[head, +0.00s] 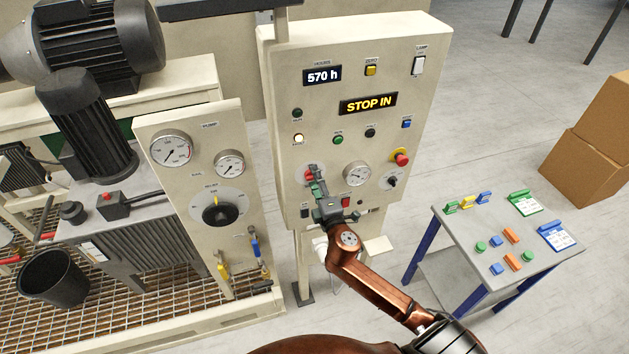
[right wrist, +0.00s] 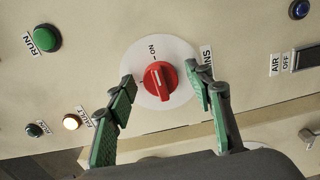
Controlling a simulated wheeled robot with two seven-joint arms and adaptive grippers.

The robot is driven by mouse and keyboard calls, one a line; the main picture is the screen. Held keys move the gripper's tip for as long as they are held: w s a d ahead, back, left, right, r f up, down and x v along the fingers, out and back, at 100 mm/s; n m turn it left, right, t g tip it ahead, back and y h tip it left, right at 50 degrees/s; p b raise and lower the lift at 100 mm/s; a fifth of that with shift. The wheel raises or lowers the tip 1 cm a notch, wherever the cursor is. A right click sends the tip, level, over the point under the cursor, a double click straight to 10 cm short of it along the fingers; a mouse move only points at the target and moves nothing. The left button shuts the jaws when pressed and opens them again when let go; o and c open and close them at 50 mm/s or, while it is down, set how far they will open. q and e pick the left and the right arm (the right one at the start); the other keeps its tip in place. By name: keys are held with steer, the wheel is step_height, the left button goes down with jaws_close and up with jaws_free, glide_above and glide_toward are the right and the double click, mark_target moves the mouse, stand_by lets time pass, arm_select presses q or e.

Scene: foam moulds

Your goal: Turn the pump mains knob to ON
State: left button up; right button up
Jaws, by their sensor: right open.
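The mains knob (right wrist: 158,80) is red with a white line on its grip, on a round white plate (right wrist: 181,54) marked ON, with a partly hidden MAINS label beside it. In the right wrist view the ON mark lies above the knob. The white line runs roughly up and down in that picture; I cannot tell its exact setting. In the head view the knob (head: 308,174) is partly covered by my right gripper (head: 315,178). My right gripper (right wrist: 159,75) is open, with one green-padded finger on each side of the knob. My left gripper is not in view.
A pump panel (head: 200,130) stands at left. A small table (head: 450,230) with coloured tags stands at right.

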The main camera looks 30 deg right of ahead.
steer(key=v, duration=1.2)
stand_by(0.3)
